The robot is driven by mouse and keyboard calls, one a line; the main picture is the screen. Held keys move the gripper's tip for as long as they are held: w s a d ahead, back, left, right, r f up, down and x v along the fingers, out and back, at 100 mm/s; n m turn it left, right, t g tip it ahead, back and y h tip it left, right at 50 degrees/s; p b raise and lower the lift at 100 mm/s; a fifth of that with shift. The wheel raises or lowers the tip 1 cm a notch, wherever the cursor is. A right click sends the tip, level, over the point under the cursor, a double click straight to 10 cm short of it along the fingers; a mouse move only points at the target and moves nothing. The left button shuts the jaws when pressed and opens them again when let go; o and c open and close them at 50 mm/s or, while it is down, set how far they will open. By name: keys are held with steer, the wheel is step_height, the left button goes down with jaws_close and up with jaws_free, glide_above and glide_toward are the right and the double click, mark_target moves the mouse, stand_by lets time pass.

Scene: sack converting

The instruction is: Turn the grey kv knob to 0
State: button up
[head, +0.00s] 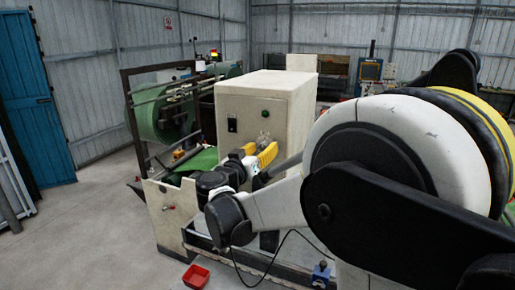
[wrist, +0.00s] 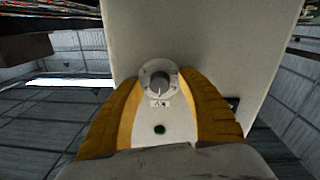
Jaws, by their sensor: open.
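The grey kv knob (wrist: 159,80) sits on a round, marked dial plate on the face of a pale cabinet (wrist: 220,40). A small label (wrist: 160,103) is beside the dial, too blurred to read surely. My gripper (wrist: 161,77) is open, its two yellow fingers on either side of the knob, with visible gaps to it. I cannot tell how far the fingertips are from the panel. In the head view the gripper (head: 262,154) is at the cabinet front (head: 240,103), its fingers partly covering the knob area. The knob's pointer setting is not readable.
A green indicator (head: 265,114) and a black switch (head: 232,125) are on the same panel. A large green roll (head: 152,115) stands left of the cabinet. A red bin (head: 196,276) lies on the floor, with open floor to the left.

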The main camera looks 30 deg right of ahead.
jaws_close()
